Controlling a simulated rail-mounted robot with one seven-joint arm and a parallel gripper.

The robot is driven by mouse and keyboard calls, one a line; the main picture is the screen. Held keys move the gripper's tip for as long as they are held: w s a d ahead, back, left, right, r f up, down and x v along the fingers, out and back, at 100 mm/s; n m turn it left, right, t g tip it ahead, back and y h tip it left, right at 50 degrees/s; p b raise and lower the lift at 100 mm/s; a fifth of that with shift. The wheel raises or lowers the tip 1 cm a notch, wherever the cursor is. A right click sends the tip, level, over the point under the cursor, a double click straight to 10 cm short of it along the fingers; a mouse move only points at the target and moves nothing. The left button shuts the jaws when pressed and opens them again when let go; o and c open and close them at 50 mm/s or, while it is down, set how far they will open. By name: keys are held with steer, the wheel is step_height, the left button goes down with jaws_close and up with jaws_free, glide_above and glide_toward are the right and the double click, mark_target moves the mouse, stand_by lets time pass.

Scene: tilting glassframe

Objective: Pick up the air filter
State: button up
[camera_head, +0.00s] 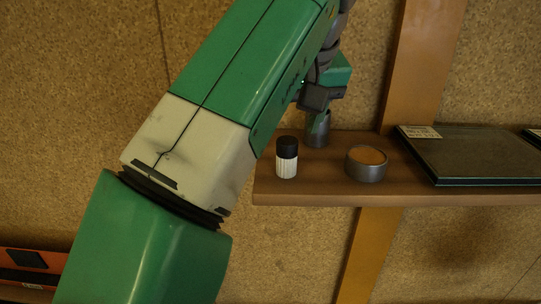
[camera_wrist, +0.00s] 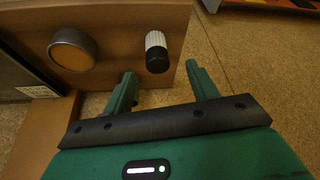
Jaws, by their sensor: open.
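The white ribbed cylinder with a black top (camera_head: 287,158), which I take for the air filter, stands upright near the shelf's left end. It also shows in the wrist view (camera_wrist: 156,52), with its black end toward my gripper. My gripper (camera_wrist: 161,70) is open and empty, its green fingertips either side of the black end in the picture; contact is not visible. In the head view my gripper (camera_head: 322,98) is behind and right of the filter, partly hidden by my arm.
The wooden shelf (camera_head: 330,187) also holds a round tin (camera_head: 366,164) with an orange-brown top and a dark flat panel (camera_head: 470,155) farther right. An orange object (camera_head: 28,268) is at lower left.

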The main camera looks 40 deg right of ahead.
mark_target(288, 140)
steer(key=x, duration=0.2)
steer(key=p+x, duration=0.1)
steer(key=x, duration=0.3)
steer(key=shift+w+d+p, duration=0.15)
steer(key=shift+d+p, duration=0.15)
steer(key=shift+d, duration=0.05)
steer(key=shift+r, duration=0.1)
steer(key=c, duration=1.1)
steer(key=shift+o, duration=0.2)
steer(key=shift+r, duration=0.1)
